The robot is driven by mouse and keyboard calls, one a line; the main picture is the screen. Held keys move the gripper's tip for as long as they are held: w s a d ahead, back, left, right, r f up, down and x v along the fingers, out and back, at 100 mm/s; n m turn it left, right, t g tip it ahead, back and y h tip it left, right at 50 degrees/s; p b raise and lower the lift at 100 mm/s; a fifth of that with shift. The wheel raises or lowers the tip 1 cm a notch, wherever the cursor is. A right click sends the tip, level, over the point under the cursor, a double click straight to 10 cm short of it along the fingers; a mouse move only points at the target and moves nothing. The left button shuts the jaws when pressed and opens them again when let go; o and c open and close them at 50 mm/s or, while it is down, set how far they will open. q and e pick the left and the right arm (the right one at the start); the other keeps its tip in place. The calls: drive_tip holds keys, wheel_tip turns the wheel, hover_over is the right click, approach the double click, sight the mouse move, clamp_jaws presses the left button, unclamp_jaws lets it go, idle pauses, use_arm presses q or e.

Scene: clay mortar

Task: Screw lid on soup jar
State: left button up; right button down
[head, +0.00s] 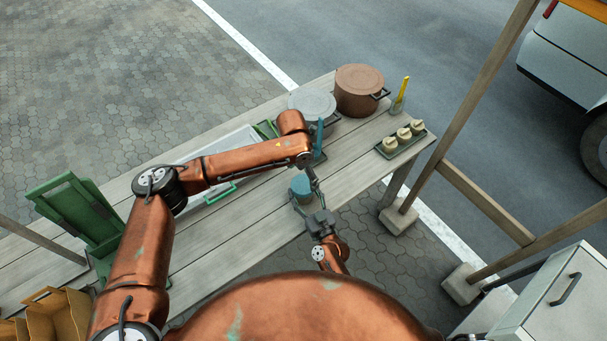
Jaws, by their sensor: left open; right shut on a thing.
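A small blue-teal round jar (300,187) stands near the front edge of the wooden table, in the middle of the view. My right gripper (308,207) comes up from below and is shut on the jar's near side. My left arm reaches across the table from the left. My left gripper (311,174) is open and small in the view, close to the jar's right side; I cannot tell whether it touches. I cannot make out the lid as a separate thing, nor whether it is on the jar.
A grey pot (312,102) and a brown lidded pot (359,88) stand at the back. A green tray (401,145) with several pale cups is at the right, by a cup with a yellow utensil (400,97). A green folded rack (77,208) is at the left.

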sight(303, 184)
use_arm(q)
drive_tip(key=n, duration=0.7)
drive_tip(key=shift+r, duration=0.15)
drive_tip(key=n, duration=0.8)
drive_tip(key=shift+r, duration=0.15)
drive_tip(key=n, duration=0.6)
drive_tip(key=shift+r+y, duration=0.15)
drive_tip(key=shift+y, duration=0.15)
drive_tip(key=n, duration=0.3)
drive_tip(key=shift+n, duration=0.4)
drive_tip(key=n, duration=0.4)
drive_tip(key=shift+r, duration=0.15)
drive_tip(key=n, duration=0.6)
drive_tip(key=shift+r+g, duration=0.15)
drive_tip(key=shift+g, duration=0.15)
drive_tip(key=n, duration=0.4)
drive_tip(key=shift+r, duration=0.1)
drive_tip(key=n, duration=0.5)
drive_tip(key=shift+d+r+n, duration=0.1)
drive_tip(key=shift+n, duration=0.3)
drive_tip(key=n, duration=0.4)
drive_tip(key=shift+r+n+y, duration=0.15)
drive_tip(key=shift+n+y, duration=0.15)
drive_tip(key=shift+f, duration=4.05)
